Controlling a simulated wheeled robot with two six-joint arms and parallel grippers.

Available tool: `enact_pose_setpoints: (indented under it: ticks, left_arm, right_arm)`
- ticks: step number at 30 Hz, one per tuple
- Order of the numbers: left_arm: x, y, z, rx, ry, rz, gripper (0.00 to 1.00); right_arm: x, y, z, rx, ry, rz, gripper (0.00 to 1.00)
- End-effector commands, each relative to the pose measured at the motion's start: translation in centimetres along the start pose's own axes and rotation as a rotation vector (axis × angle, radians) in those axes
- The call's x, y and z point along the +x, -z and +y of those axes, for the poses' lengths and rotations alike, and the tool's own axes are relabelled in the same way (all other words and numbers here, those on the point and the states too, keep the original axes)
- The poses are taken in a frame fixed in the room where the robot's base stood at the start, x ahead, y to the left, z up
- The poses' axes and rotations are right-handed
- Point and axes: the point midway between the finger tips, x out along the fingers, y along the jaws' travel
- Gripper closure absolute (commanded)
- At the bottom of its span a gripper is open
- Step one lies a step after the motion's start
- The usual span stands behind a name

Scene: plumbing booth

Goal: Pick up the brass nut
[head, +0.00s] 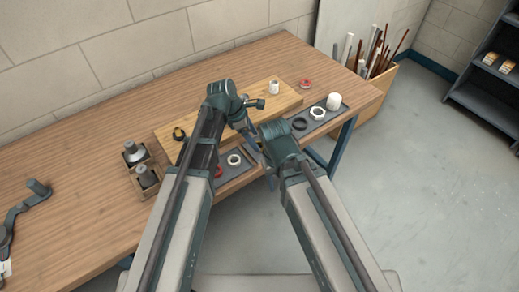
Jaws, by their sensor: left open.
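No piece shows clearly as the brass nut. A small dark piece with a yellow part (179,134) sits at the left end of the light wooden board (285,99); it is too small to tell what it is. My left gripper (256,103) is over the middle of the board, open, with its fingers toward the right. It is well right of the dark and yellow piece. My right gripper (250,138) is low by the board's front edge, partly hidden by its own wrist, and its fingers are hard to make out. My arms hide part of the board and table.
A grey tray (344,107) at right holds a dark ring, a white ring and a white cylinder. Another tray (233,173) in front holds a white ring and a red ring. Wooden boxes with grey fittings (134,152) stand at left. A clamp-like tool (25,205) lies far left.

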Motion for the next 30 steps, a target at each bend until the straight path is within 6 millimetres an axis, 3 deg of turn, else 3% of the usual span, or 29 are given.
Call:
enact_pose_setpoints:
  ticks: [1,6,14,17,27,30]
  left_arm:
    - [1.4,0.1,-0.2,0.002,0.001,0.000,0.20]
    - [3.2,0.0,-0.1,0.000,0.000,0.000,0.20]
    - [3.1,-0.2,-0.1,0.000,0.000,0.000,0.20]
    - [3.1,-0.2,-0.1,0.000,0.000,0.000,0.34]
    - [3.1,-0.2,-0.1,0.000,0.000,0.000,0.96]
    - [3.1,-0.2,-0.1,0.000,0.000,0.000,1.00]
  right_arm:
    - [1.3,0.1,-0.1,0.000,0.000,0.000,0.50]
    - [2.9,0.2,-0.3,0.000,0.000,0.000,0.50]
    - [2.8,0.2,-0.3,0.000,0.000,0.000,0.50]
    - [2.8,0.2,-0.3,0.000,0.000,0.000,0.50]
    - [2.8,0.2,-0.3,0.000,0.000,0.000,0.50]
    - [2.8,0.2,-0.3,0.000,0.000,0.000,0.50]
